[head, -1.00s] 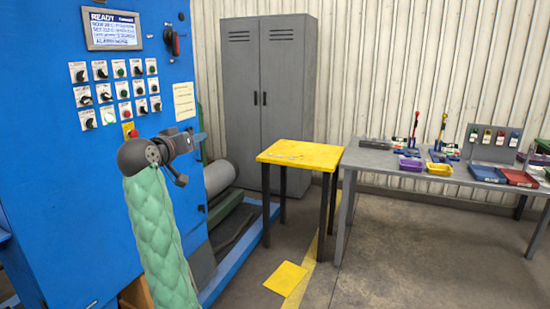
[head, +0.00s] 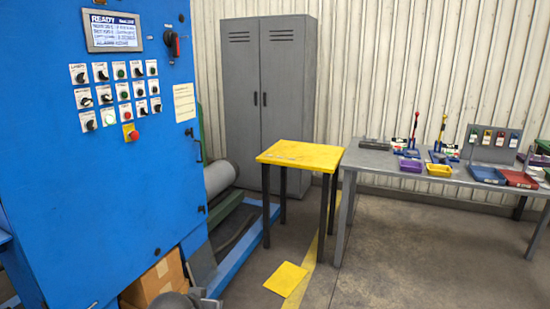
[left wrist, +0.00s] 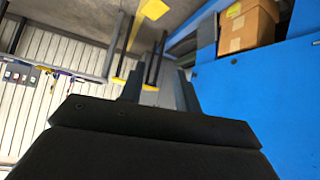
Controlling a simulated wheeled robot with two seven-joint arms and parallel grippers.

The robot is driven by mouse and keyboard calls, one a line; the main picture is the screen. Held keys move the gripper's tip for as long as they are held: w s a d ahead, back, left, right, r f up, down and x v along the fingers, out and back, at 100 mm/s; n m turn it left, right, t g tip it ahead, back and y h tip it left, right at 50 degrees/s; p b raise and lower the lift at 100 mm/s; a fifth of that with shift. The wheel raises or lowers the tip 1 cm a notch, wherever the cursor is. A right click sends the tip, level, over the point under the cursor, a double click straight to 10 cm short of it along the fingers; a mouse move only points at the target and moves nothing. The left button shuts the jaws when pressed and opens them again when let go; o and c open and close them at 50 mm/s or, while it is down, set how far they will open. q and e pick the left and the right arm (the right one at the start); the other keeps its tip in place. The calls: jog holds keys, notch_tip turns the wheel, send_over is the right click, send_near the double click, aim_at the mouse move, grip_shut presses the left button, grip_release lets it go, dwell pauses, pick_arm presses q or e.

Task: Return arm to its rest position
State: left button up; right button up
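My left gripper (left wrist: 160,76) shows in the left wrist view with its two dark fingers apart and nothing between them. In the head view only a grey part of my arm (head: 188,298) shows at the bottom edge, low in front of the blue cabinet; its fingers cannot be made out there. The blue cabinet (head: 60,190) fills the left, with a screen (head: 114,31) headed READY, rows of buttons and switches, and a red stop button (head: 134,135). My right gripper is in no view.
A cardboard box (head: 155,282) sits low by the cabinet. A yellow-topped table (head: 302,154) stands mid-view, beside a grey workbench (head: 385,163) with small trays. A grey locker (head: 268,100) stands behind. The floor in front of the workbench is clear.

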pick_arm(q)
jog(key=s+d+f+g, duration=0.1)
jog(key=s+f+g, duration=0.2)
jog(key=s+f, duration=0.8)
jog(key=s+d+f+m+g, duration=0.1)
jog(key=s+f+g, duration=0.3)
jog(key=s+f, duration=0.8)
jog(key=s, duration=0.7)
jog(key=shift+s+d+f+p, duration=0.15)
jog(key=shift+d+f+p, duration=0.15)
